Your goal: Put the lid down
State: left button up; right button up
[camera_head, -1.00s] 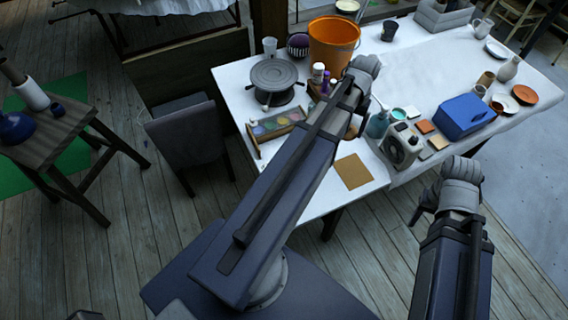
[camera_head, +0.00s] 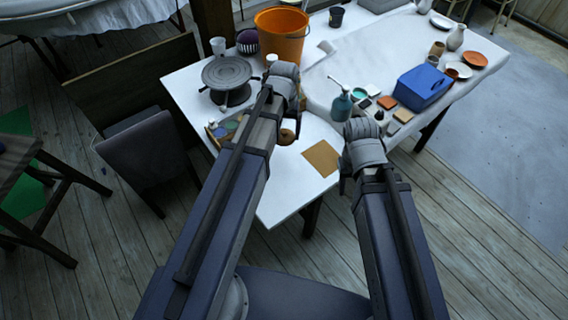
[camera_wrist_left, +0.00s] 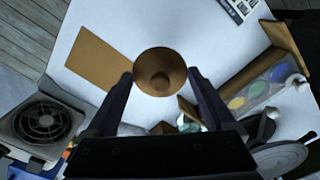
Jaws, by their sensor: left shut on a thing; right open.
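The lid is a round brown disc with a small knob, seen from above in the left wrist view (camera_wrist_left: 160,62). My left gripper (camera_wrist_left: 161,80) has a finger on each side and is shut on it. In the head view, part of the lid (camera_head: 287,138) shows below my left wrist, over the front of the white table (camera_head: 280,195); any gap to the table cannot be told. My left fingers are mostly hidden there. My right gripper (camera_head: 344,180) is open and empty, at the table's front right edge.
A tan square mat (camera_head: 322,158) lies just right of the lid. A paint-pot rack (camera_wrist_left: 258,88), a grey turntable (camera_head: 227,72), an orange bucket (camera_head: 281,35), a spray bottle (camera_head: 341,104) and a blue box (camera_head: 423,88) stand around. Bare tabletop lies near the front corner.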

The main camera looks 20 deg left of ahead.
pick_arm(q)
jog(key=shift+d+f, duration=0.1)
jog(key=shift+d, duration=0.15)
jog(key=b, duration=0.6)
send_over(285, 158)
notch_tip(285, 158, down, 6)
jog(key=shift+w+d+f, duration=0.1)
jog(key=shift+f, duration=0.1)
notch_tip(285, 158, down, 4)
jog(key=b, duration=0.4)
jog(key=shift+r, duration=0.25)
jog(key=shift+f, duration=0.2)
jog(key=o, duration=1)
jog(key=shift+o, duration=0.2)
jog(key=shift+r, duration=0.2)
